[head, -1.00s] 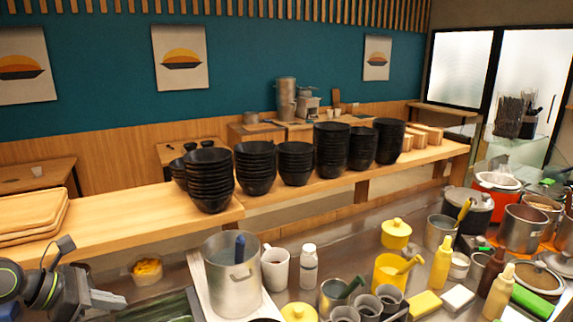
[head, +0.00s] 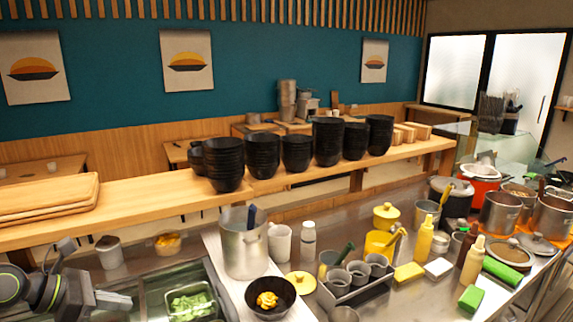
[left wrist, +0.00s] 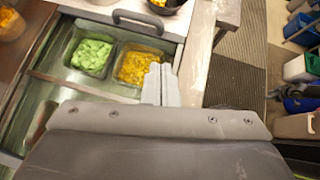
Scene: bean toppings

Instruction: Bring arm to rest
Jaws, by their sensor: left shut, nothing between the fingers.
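My left gripper (head: 120,301) is at the lower left of the head view, above the left end of the counter. Its fingers are closed together and hold nothing; they also show in the left wrist view (left wrist: 160,84). In that view they point at the edge of a container of yellow pieces (left wrist: 135,67), beside a container of green pieces (left wrist: 91,55). I cannot tell the height of the fingers above them. My right gripper is in neither view.
A black bowl with yellow pieces (head: 287,304) stands on the counter by a steel pot (head: 243,252). Stacked black bowls (head: 262,158) line the wooden shelf (head: 130,207) behind. Sauce bottles and pots crowd the counter to the right. A patterned floor mat (left wrist: 238,75) lies below.

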